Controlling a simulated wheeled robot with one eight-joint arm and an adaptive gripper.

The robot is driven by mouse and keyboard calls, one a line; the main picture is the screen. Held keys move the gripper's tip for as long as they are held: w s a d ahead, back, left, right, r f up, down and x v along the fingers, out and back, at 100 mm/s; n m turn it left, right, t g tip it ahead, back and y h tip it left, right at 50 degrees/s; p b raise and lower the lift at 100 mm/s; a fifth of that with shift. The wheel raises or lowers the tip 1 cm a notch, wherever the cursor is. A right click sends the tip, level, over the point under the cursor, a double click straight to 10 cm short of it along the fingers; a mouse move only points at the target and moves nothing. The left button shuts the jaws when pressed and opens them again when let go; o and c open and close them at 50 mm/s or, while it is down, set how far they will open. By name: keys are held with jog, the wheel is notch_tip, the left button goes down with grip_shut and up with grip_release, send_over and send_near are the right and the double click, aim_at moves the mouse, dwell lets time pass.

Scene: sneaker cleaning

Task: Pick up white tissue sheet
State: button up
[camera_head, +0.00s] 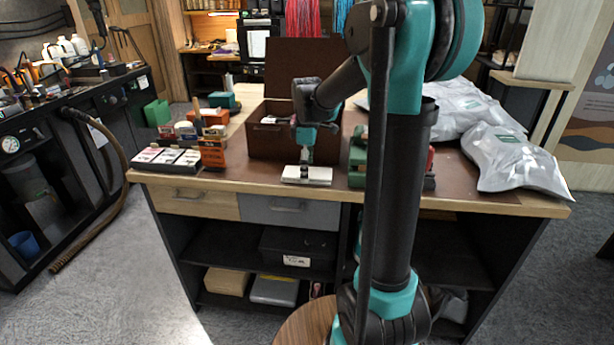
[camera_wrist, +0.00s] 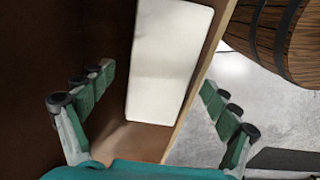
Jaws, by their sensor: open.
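The white tissue sheet (camera_head: 312,175) lies flat on the brown tabletop (camera_head: 235,178) near its front edge. In the wrist view it is a pale rectangle with rounded corners (camera_wrist: 170,60), beside the wooden table edge. My gripper (camera_head: 306,158) points down over the sheet's far part in the head view. In the wrist view my gripper (camera_wrist: 156,82) is open, its two green fingers spread on either side of the sheet. Nothing is held between them. Whether the fingers touch the tabletop or the sheet, I cannot tell.
An open brown box (camera_head: 262,142) stands just behind my gripper. Small cartons (camera_head: 168,158) and an orange rack (camera_head: 212,152) are to the left. A green object (camera_head: 358,160) is close on the right, partly behind my arm. Grey bags (camera_head: 515,160) lie at the far right.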

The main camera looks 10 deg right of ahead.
jog(key=shift+f, duration=0.3)
jog(key=shift+c, duration=0.6)
jog(key=c, duration=0.8)
jog(key=shift+r, duration=0.2)
